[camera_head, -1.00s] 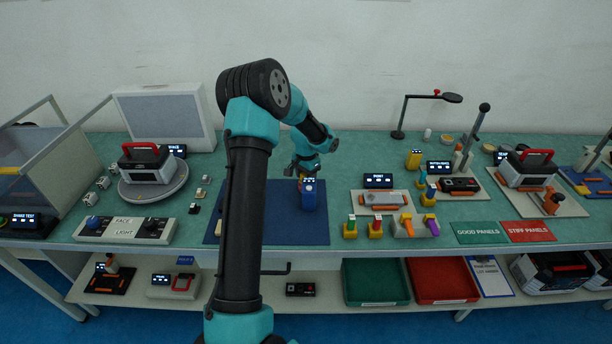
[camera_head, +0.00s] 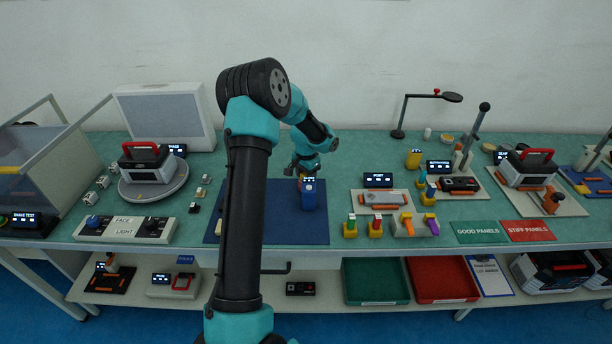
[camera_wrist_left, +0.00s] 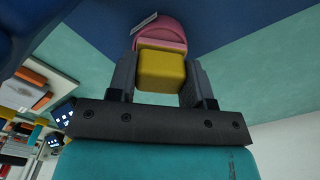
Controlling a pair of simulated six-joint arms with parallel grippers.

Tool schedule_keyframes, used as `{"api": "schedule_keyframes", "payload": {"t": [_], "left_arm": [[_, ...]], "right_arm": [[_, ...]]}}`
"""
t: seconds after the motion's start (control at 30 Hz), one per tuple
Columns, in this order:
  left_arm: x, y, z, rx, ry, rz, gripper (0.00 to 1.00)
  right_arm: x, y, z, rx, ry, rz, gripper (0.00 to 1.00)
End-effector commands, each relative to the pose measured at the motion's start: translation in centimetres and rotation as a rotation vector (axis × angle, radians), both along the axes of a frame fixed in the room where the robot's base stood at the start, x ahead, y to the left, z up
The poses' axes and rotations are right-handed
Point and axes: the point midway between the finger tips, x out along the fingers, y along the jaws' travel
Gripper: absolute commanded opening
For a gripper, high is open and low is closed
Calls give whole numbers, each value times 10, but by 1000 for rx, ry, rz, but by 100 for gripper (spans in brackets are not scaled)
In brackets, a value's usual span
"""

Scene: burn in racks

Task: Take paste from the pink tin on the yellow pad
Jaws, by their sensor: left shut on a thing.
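In the left wrist view my left gripper (camera_wrist_left: 160,75) is shut on the yellow pad (camera_wrist_left: 162,71), a small block between its two fingers. The pink tin (camera_wrist_left: 160,31) is right beyond the pad, at the edge of the blue mat in that view. The pad overlaps the tin's near side in the picture; I cannot tell whether they touch. In the head view my left gripper (camera_head: 300,168) is low at the far part of the blue mat (camera_head: 270,232), behind a blue handheld device. I cannot make out the tin there. My right gripper is not in view.
The blue handheld device (camera_head: 308,196) stands upright on the mat, close to my gripper. A turntable (camera_head: 152,190) with a red-handled unit is to the left. Several coloured-handled tools and a small tray (camera_head: 381,201) are to the right. The mat's front right is clear.

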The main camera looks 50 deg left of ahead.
Motion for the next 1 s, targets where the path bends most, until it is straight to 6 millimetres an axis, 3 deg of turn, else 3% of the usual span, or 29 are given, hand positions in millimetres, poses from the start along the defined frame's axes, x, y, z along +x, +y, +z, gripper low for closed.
{"api": "schedule_keyframes", "payload": {"t": [0.43,1.0], "left_arm": [[-1,-1,-1,-2,3,0,27],[0,0,36,0,0,0,27]], "right_arm": [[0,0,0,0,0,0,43],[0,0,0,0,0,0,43]]}}
